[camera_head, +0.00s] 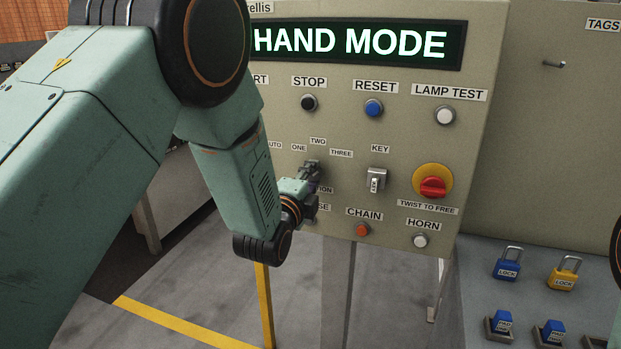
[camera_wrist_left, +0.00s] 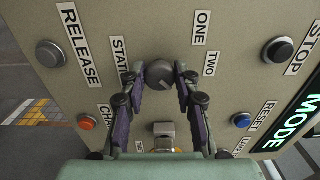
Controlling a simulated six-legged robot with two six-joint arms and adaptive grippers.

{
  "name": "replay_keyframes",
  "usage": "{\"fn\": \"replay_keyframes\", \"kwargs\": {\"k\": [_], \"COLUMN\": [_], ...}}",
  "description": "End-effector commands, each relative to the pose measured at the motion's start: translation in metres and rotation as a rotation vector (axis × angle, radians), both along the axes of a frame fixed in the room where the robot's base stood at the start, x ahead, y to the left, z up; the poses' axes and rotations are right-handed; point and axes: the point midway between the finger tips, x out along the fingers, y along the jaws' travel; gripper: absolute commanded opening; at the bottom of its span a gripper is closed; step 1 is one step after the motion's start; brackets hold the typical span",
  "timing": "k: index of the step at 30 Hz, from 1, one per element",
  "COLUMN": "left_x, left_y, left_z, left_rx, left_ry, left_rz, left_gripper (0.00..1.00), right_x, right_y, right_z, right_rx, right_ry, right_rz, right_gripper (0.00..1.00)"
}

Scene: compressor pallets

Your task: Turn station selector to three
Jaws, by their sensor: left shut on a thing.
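The station selector (camera_wrist_left: 158,73) is a dark round knob on the beige control panel, with labels ONE (camera_head: 299,147), TWO (camera_head: 317,140) and THREE (camera_head: 341,153) around it. My left gripper (camera_head: 311,176) is at the knob; in the left wrist view its two purple-and-black fingers lie on either side of it, shut on it. A pale line shows on the knob's face, but I cannot tell surely which label it points to. In the head view the gripper hides most of the knob. My right gripper is not in view.
The panel's display (camera_head: 350,42) reads HAND MODE. A key switch (camera_head: 376,180), a red twist-to-free button (camera_head: 433,187), an orange chain button (camera_head: 363,230) and a white horn button (camera_head: 420,240) sit close to the right. Padlocks (camera_head: 507,265) are at the lower right.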

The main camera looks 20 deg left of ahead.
Motion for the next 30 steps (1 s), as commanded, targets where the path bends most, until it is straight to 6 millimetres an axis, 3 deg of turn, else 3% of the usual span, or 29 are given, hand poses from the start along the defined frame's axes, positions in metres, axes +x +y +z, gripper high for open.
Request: {"fn": "replay_keyframes", "kwargs": {"k": [10, 11, 18, 30], "left_x": [-0.0004, -0.0004, -0.0002, -0.0055], "left_y": [-0.0003, -0.0003, -0.0002, 0.0], "left_z": [-0.0009, -0.0009, -0.0006, 0.0], "left_rx": [0.002, 0.002, 0.001, 0.001], "left_ry": [0.002, 0.003, 0.002, 0.001], "left_rz": [-0.001, -0.001, -0.001, 0.0], "left_gripper": [0.0, 0.33, 0.53, 0.53], "right_x": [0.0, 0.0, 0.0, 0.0], "right_y": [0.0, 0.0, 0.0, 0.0], "right_z": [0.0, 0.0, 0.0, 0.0], "right_rx": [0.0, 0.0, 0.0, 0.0], "right_ry": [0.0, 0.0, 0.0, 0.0], "right_rz": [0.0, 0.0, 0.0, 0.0], "right_gripper": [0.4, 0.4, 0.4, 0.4]}}
